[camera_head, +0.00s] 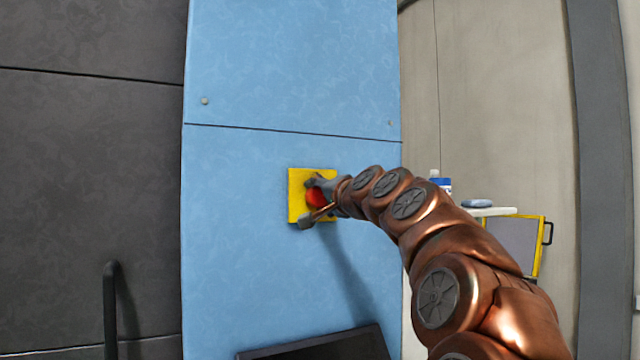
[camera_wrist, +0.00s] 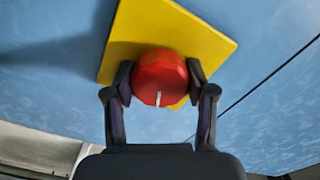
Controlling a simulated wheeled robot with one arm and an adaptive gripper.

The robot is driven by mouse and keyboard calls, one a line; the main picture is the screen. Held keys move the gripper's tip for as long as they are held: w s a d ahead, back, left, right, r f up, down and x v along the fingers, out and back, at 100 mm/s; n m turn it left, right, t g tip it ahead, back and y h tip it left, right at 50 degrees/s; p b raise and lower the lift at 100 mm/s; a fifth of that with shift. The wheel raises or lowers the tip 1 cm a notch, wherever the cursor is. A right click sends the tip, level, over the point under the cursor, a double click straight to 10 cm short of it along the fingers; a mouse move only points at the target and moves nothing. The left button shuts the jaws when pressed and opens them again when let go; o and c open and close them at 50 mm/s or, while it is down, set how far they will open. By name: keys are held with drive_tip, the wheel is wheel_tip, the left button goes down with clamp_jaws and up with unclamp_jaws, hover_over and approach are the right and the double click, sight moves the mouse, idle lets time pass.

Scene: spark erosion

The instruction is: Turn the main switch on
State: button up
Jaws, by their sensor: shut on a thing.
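The main switch is a red round knob (camera_head: 316,198) on a yellow square plate (camera_head: 297,181), fixed to a light blue cabinet front. In the wrist view the red knob (camera_wrist: 159,78) carries a short white mark on its face, near the lower edge. The yellow plate (camera_wrist: 180,30) shows behind it and looks tilted in that view. My gripper (camera_head: 314,202) is at the plate, with one finger above the knob and one below. In the wrist view my gripper (camera_wrist: 160,85) has a finger on each side of the knob, shut on it.
The blue cabinet panel (camera_head: 240,250) is flat and clear around the plate. A dark screen edge (camera_head: 320,346) juts out below. A black handle (camera_head: 111,310) stands at the left. A bottle (camera_head: 441,184) and a yellow-framed panel (camera_head: 518,240) are behind my arm at the right.

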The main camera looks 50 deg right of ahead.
drive_tip(key=shift+r+m+p, duration=0.1)
drive_tip(key=shift+m+p, duration=1.6)
drive_tip(key=shift+m, duration=0.3)
drive_tip(key=o, duration=1.2)
drive_tip(key=v, duration=1.2)
drive_tip(key=shift+w+a, duration=0.1)
drive_tip(key=shift+a, duration=0.05)
